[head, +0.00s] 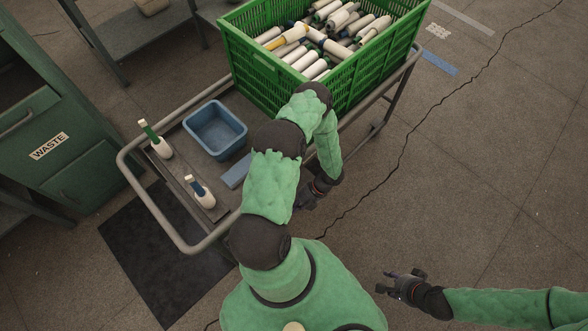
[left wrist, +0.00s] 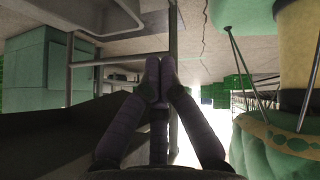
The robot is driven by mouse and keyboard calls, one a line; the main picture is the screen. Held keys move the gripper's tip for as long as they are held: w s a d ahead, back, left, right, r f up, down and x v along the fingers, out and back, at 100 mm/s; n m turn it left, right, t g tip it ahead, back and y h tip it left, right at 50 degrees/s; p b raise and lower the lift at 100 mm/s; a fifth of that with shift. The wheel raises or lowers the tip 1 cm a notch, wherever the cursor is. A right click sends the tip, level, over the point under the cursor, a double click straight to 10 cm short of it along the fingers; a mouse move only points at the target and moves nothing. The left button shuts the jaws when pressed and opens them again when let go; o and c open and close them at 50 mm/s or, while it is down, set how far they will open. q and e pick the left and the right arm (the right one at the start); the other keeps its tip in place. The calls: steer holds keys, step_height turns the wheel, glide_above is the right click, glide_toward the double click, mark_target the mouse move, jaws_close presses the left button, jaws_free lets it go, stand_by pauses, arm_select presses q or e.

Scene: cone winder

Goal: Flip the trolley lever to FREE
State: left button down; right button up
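The trolley (head: 184,248) has a grey tube frame and spans the upper middle of the head view. Its lever cannot be made out in either view; my left arm covers part of the near side. My left gripper (head: 304,199) is low beside the trolley's near long side, partly hidden by my arm. In the left wrist view its fingertips (left wrist: 160,72) meet, with grey trolley tubes (left wrist: 172,42) just beyond; no held thing is discernible. My right gripper (head: 388,281) is away from the trolley over bare floor, with fingers apart and empty.
A green crate (head: 258,76) full of yarn cones stands on the trolley's far end. A WASTE cabinet (head: 90,165) and black mat (head: 150,265) are left. Floor at right is clear.

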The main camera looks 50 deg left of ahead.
arm_select(q)
steer(key=v, duration=1.2)
steer(key=shift+d, duration=0.1)
steer(key=d+r+n+t+h+p, duration=0.2)
steer(key=d+n, duration=0.4)
steer(key=n, duration=0.5)
steer(key=s+d+r+n+t+h+p, duration=0.1)
steer(key=d+r+n, duration=0.4)
steer(key=n, duration=0.7)
steer(key=d+r+n+t+h+p, duration=0.2)
steer(key=d+r+n+t+p, duration=0.1)
steer(key=d+n, duration=0.6)
steer(key=n+t+p, duration=0.1)
steer(key=n+t, duration=0.1)
steer(key=n, duration=0.1)
steer(key=shift+s+r+t+h, duration=0.2)
steer(key=shift+r+t+h, duration=0.1)
steer(key=shift+r+h, duration=0.1)
